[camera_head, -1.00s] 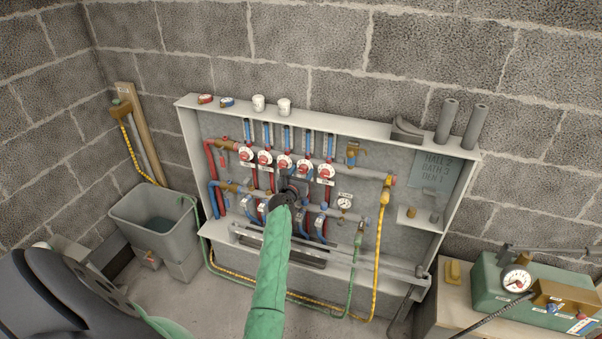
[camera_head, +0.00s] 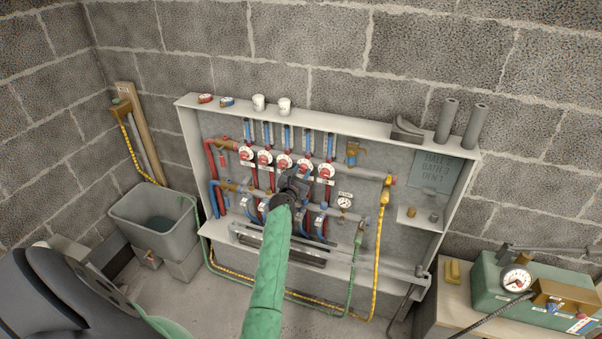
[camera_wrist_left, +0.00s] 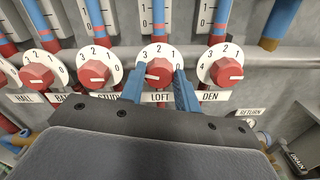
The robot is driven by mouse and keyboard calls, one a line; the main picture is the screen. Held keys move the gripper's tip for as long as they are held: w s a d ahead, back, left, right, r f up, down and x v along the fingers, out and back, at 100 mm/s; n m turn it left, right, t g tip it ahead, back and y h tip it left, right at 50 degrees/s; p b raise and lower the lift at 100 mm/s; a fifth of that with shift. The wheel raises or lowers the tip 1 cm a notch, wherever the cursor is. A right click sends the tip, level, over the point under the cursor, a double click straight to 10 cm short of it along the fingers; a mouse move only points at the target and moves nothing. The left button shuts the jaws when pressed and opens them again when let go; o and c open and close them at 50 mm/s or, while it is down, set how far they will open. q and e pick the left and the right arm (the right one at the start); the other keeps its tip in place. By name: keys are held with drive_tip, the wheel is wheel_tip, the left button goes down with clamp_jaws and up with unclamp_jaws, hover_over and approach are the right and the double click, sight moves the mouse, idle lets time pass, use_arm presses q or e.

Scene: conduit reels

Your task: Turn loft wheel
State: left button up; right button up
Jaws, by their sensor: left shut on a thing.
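The loft wheel (camera_wrist_left: 159,72) is a red knob on a white numbered dial, above the LOFT label, in the left wrist view. Its white mark points left. In the head view, the loft wheel (camera_head: 304,167) is fourth in a row of red wheels, partly hidden by my gripper. My left gripper (camera_wrist_left: 161,88) has its two blue fingers on either side of the red knob, shut on it. In the head view, my left gripper (camera_head: 299,178) is dark, at the end of a green-sleeved arm. My right gripper is not in view.
The study wheel (camera_wrist_left: 95,73) and den wheel (camera_wrist_left: 226,72) stand close on either side. Blue and red pipes fill the open wall cabinet (camera_head: 188,130). A grey tub (camera_head: 140,210) stands left; a green box (camera_head: 490,280) with a gauge is right.

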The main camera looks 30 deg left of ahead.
use_arm(q)
drive_tip(key=m, duration=0.3)
drive_tip(key=shift+m, duration=0.4)
drive_tip(key=m, duration=0.4)
drive_tip(key=shift+d, duration=0.1)
drive_tip(key=m, duration=0.5)
drive_tip(key=shift+f, duration=0.15)
drive_tip(key=m, duration=0.2)
drive_tip(key=shift+m, duration=0.3)
drive_tip(key=m, duration=0.4)
drive_tip(key=shift+f+m, duration=0.1)
drive_tip(key=shift+m, duration=0.2)
drive_tip(key=m, duration=0.4)
drive_tip(key=shift+f+m, duration=0.1)
drive_tip(key=shift+m, duration=0.2)
drive_tip(key=m, duration=0.3)
drive_tip(key=shift+m, duration=0.3)
drive_tip(key=m, duration=0.3)
drive_tip(key=shift+f, duration=0.1)
drive_tip(key=shift+m, duration=0.7)
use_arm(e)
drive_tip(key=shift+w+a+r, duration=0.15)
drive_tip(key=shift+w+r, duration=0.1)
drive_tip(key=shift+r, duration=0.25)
use_arm(q)
drive_tip(key=shift+m, duration=0.3)
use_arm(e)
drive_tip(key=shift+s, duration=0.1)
